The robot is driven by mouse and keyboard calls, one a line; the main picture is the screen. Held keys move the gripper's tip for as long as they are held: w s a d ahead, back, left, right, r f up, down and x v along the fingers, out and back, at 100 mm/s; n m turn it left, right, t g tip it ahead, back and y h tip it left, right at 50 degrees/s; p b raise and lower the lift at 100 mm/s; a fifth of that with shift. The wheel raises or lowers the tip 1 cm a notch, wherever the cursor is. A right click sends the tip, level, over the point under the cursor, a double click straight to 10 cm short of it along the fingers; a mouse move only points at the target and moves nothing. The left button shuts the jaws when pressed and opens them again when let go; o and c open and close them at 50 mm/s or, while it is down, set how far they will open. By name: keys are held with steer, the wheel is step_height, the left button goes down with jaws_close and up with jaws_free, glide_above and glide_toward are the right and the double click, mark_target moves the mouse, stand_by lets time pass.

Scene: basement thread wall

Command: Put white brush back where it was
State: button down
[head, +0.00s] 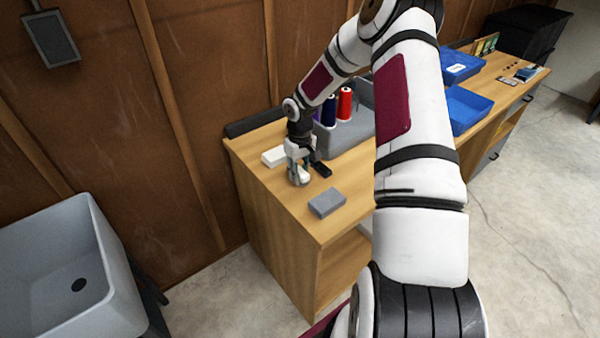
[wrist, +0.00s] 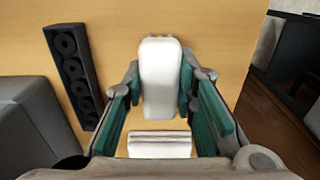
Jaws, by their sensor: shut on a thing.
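My gripper (head: 298,178) is low over the left end of the wooden bench. In the wrist view (wrist: 158,100) its teal-lined fingers are shut on the white brush (wrist: 160,65), a smooth, long piece with rounded edges. Only a small white part of it shows between the fingers in the head view. No bristles show, and I cannot tell whether it touches the bench top. A separate white block (head: 273,156) lies on the bench just behind and left of the gripper; a white ridged piece (wrist: 160,147) below the brush in the wrist view may be that block.
A black ringed holder (wrist: 75,75) lies close beside the gripper, also in the head view (head: 321,169). A grey block (head: 327,203) lies near the front edge. A grey bin (head: 348,139) with thread spools stands behind right. Blue trays (head: 466,108) are farther right. A grey sink (head: 45,290) stands left.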

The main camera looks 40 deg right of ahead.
steer(key=shift+f, duration=0.1)
steer(key=c, duration=1.3)
jaws_free()
